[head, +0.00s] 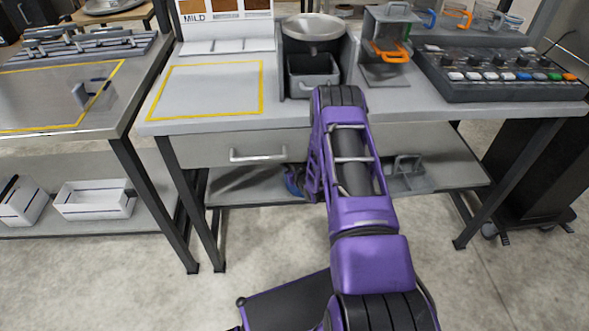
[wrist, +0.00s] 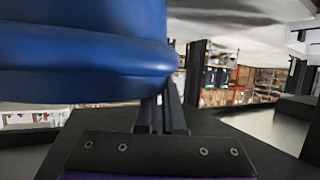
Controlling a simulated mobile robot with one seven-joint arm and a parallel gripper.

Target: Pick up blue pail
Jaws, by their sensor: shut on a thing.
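The blue pail (wrist: 85,45) fills the upper left of the wrist view, very close to the camera. Its rounded lower edge shows, and the rest is cut off. My gripper (wrist: 165,110) is shut on it, with the dark fingers close together at the pail's right side. The exact contact is hidden behind the pail. In the head view a small blue part of the pail (head: 293,180) shows left of my purple arm, in front of the bench's lower shelf. My gripper is hidden behind the arm there.
A yellow-framed area (head: 207,90) is empty. A grey holder (head: 407,172) stands on the lower shelf.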

